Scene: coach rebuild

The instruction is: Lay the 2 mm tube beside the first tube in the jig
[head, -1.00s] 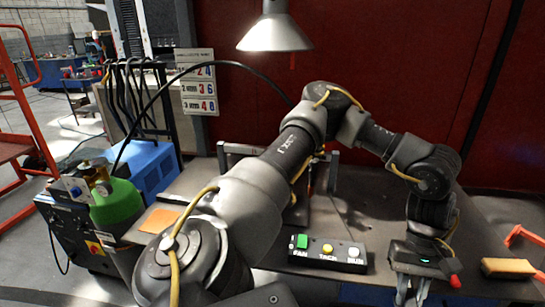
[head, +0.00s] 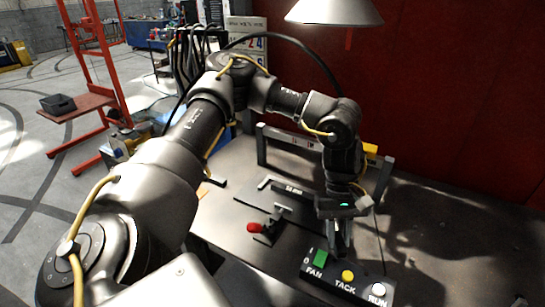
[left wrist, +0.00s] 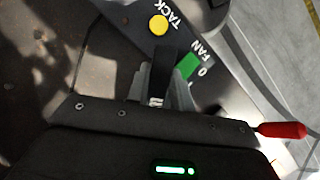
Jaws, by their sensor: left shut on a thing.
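My left gripper (head: 340,240) is over the bench, just behind the button box. It is shut on a dark, narrow piece (left wrist: 163,70), which shows between the fingers in the left wrist view; I take it for the 2 mm tube. The jig looks like the dark plate (head: 248,193) left of the gripper. A short bar with white lettering (head: 288,188) lies on it and may be the first tube. A clamp with a red handle (head: 254,228) stands at its front; a red handle (left wrist: 282,130) also shows in the left wrist view. My right gripper is not seen.
The button box (head: 345,276) with FAN, TACK and RUN buttons sits close below the gripper. A grey metal frame (head: 262,146) stands behind the jig. A lamp (head: 333,12) hangs above. The bench to the right is mostly clear.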

